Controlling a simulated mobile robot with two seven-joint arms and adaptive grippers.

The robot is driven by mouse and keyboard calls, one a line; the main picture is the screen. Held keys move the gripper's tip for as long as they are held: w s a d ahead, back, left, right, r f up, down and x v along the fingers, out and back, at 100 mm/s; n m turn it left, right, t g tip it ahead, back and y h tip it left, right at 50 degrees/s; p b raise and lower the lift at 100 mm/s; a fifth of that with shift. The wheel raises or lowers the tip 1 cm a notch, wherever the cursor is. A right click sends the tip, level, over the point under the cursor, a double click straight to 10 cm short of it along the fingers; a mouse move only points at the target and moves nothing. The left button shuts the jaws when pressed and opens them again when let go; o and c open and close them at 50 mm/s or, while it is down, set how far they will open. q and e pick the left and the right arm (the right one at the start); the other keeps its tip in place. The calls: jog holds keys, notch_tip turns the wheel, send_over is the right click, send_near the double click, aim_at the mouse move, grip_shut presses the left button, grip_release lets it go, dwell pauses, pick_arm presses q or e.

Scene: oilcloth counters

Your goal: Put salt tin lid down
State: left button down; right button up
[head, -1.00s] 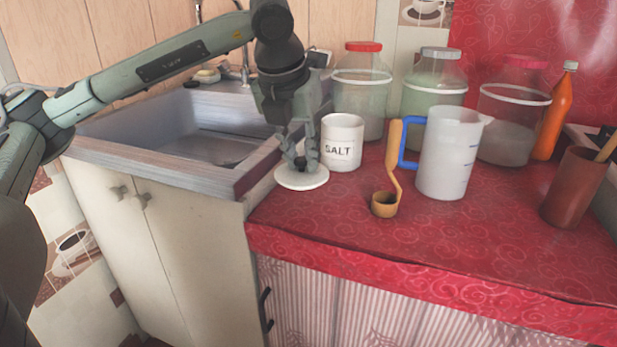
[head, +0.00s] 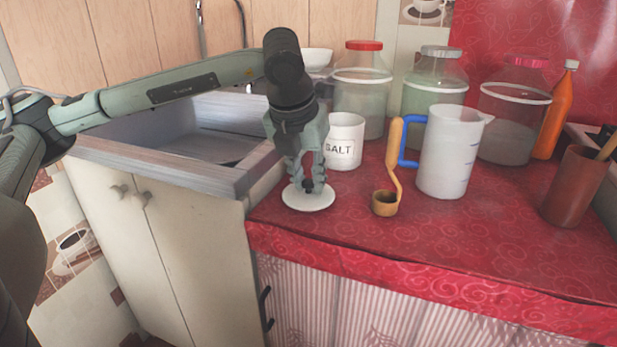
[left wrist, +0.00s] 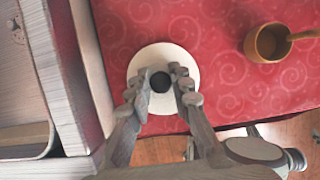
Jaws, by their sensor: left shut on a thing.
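The salt tin lid is a round white disc (head: 308,199) with a dark knob in its middle. My left gripper (head: 308,186) is shut on the knob, with the lid flat below the fingers. In the left wrist view the lid (left wrist: 188,58) shows over the red cloth, the fingers (left wrist: 161,84) on either side of the dark knob. The lid is at or just above the counter; I cannot tell if it touches. The white salt tin (head: 345,143), marked SALT, stands open just behind and right of the gripper. My right gripper is not in view.
A wooden ladle (head: 384,201) stands right of the lid, beside a measuring jug (head: 446,160) with a blue handle. Several lidded jars (head: 362,92) stand behind. The sink (head: 160,160) is at the left. The red counter (head: 440,240) is clear in front.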

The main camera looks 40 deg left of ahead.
pick_arm(q)
jog(key=shift+f, duration=0.1)
jog(key=c, duration=1.4)
grip_release()
jog(key=shift+o, duration=0.2)
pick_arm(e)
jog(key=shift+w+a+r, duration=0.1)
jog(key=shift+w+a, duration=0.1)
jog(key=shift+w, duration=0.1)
pick_arm(q)
jog(key=shift+r, duration=0.3)
jog(key=v, duration=1.1)
jog(key=shift+s+r+p, duration=0.3)
jog(key=shift+r, duration=0.05)
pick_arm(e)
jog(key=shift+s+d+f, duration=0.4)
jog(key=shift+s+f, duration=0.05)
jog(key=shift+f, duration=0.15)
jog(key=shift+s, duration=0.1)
